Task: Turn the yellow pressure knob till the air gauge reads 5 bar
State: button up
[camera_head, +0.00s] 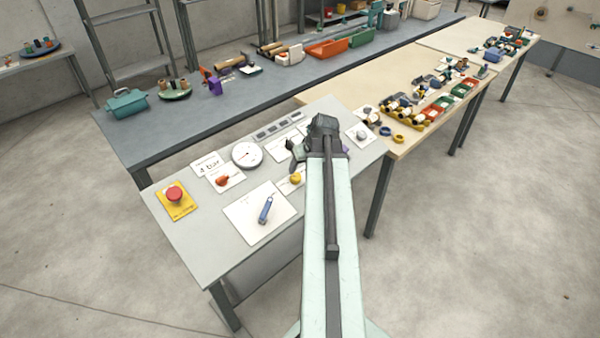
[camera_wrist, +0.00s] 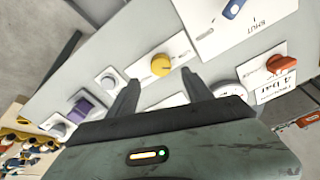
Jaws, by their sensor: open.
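The yellow knob (camera_head: 296,179) sits on a white plate on the grey control table, just left of my arm in the head view. In the wrist view the yellow knob (camera_wrist: 160,65) lies a little beyond my open fingertips, roughly between them. My gripper (camera_wrist: 163,78) is open and empty; in the head view my gripper (camera_head: 293,150) is partly hidden by the arm. The round white air gauge (camera_head: 246,154) stands left of the gripper; its needle is too small to read. The gauge (camera_wrist: 230,90) is partly hidden behind a finger in the wrist view. A label beside it reads "4 bar" (camera_head: 207,167).
On the control table are a red mushroom button (camera_head: 174,194) on yellow, an orange knob (camera_head: 222,181), a blue lever (camera_head: 265,210) and a purple knob (camera_wrist: 82,107). A wooden table (camera_head: 375,95) with parts adjoins behind right.

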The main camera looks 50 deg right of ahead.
aim_at(297, 176)
jog(key=b+x, duration=0.7)
jog(key=x, duration=0.1)
jog(key=shift+f, duration=0.1)
